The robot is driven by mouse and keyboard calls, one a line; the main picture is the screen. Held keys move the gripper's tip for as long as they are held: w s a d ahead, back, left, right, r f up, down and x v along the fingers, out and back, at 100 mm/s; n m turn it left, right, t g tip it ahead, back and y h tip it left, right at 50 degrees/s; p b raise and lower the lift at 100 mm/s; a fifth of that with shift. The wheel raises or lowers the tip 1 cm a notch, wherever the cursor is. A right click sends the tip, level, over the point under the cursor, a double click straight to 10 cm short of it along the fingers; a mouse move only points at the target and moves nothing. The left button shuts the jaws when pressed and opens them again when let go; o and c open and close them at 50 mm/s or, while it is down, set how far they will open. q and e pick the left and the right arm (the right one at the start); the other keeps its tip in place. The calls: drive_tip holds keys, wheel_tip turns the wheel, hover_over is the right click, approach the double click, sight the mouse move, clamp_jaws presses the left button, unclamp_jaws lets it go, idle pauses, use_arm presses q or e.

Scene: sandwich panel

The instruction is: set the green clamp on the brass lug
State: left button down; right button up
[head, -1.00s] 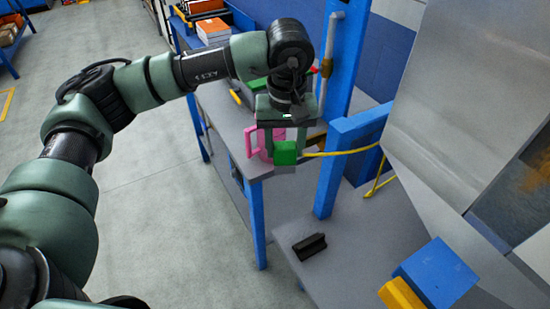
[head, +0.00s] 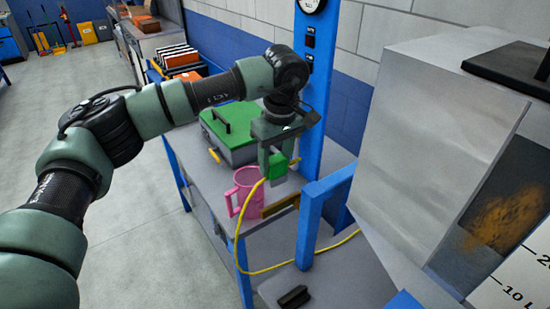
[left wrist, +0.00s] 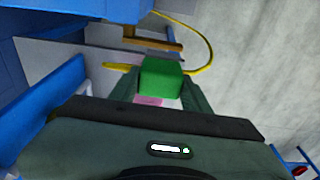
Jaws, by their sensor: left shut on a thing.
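The green clamp (head: 278,167) is a small green block with a yellow cable on it. My left gripper (head: 272,176) points down and is shut on the clamp, above the bench. In the left wrist view the clamp (left wrist: 162,80) sits between the fingers (left wrist: 160,92). The brass lug (head: 281,206) is a flat brown-gold bar low beside the blue post, below the clamp in the head view and apart from it. In the left wrist view the lug (left wrist: 152,42) lies just beyond the clamp. My right gripper is not in view.
A pink mug (head: 248,188) stands on the bench just left of the clamp. A grey case with a green lid (head: 230,122) stands behind it. The yellow cable (head: 237,250) loops over the bench's front edge. A blue post (head: 312,105) and a grey cabinet (head: 440,120) stand right.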

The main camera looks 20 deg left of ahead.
use_arm(q)
drive_tip(key=shift+f+b, duration=1.4)
drive_tip(key=shift+f, duration=1.45)
drive_tip(key=shift+f+b, duration=1.6)
drive_tip(key=shift+f, duration=0.55)
drive_tip(key=shift+f+b, duration=0.45)
drive_tip(key=shift+f, duration=0.1)
drive_tip(key=c, duration=0.6)
unclamp_jaws()
